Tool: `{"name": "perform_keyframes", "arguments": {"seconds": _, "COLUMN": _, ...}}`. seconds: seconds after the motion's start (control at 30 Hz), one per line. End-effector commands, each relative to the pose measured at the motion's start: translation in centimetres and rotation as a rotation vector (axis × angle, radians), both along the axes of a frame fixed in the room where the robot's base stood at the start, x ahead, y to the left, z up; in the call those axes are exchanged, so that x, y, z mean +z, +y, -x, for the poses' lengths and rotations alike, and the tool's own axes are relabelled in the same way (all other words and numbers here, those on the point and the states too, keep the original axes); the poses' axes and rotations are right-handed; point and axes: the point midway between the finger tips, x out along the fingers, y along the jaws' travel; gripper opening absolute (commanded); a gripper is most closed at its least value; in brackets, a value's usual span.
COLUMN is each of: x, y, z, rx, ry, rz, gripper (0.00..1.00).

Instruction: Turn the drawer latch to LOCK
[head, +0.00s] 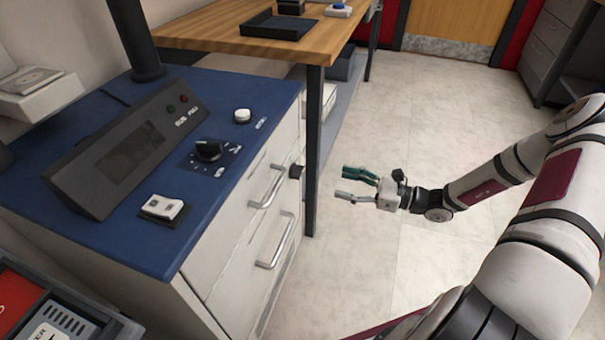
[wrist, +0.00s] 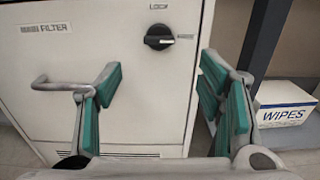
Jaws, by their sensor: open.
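The drawer latch (wrist: 160,37) is a round black knob on the pale cabinet front, with a white mark pointing right. The word LOCK is printed above it. In the head view the latch (head: 295,171) juts from the cabinet beside the dark table leg. My gripper (head: 345,184) is open and empty, its fingers pointing at the cabinet, to the right of the latch and apart from it. In the wrist view the green-padded fingers of my gripper (wrist: 162,75) stand either side of the latch, which shows a little above the gap. Nothing hides the knob.
A drawer labelled FILTER has a bar handle (wrist: 60,84) left of the latch. The head view shows cabinet handles (head: 267,187), a control console (head: 115,150) on the blue top, and a wooden table (head: 235,32) behind. A WIPES box (wrist: 284,104) is at right. The floor is clear.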

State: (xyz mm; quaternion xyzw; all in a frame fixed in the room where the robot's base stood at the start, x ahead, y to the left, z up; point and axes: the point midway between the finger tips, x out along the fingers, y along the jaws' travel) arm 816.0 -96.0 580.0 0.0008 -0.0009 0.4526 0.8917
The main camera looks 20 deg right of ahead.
Motion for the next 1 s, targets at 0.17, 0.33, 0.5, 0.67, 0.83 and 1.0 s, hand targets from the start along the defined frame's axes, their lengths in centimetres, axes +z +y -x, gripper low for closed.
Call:
{"name": "perform_keyframes", "arguments": {"seconds": 0.17, "x": -0.2, "y": 2.9, "z": -1.9, "rx": 0.005, "ry": 0.0, "rz": 0.0, "gripper": 0.62}}
{"name": "perform_keyframes", "arguments": {"seconds": 0.33, "x": -0.2, "y": 5.7, "z": -3.9, "rx": 0.006, "ry": 0.0, "rz": 0.0, "gripper": 0.62}}
{"name": "perform_keyframes", "arguments": {"seconds": 0.5, "x": -0.2, "y": 8.0, "z": -5.5, "rx": 0.006, "ry": 0.001, "rz": 0.001, "gripper": 0.62}}
{"name": "perform_keyframes", "arguments": {"seconds": 0.67, "x": -0.1, "y": 9.3, "z": -6.6, "rx": 0.004, "ry": 0.0, "rz": 0.002, "gripper": 0.62}}
{"name": "perform_keyframes", "arguments": {"seconds": 0.83, "x": -0.1, "y": 10.0, "z": -7.0, "rx": 0.004, "ry": 0.001, "rz": 0.003, "gripper": 0.62}}
{"name": "perform_keyframes", "arguments": {"seconds": 1.0, "x": 0.0, "y": 10.0, "z": -7.1, "rx": 0.004, "ry": 0.001, "rz": 0.003, "gripper": 0.62}}
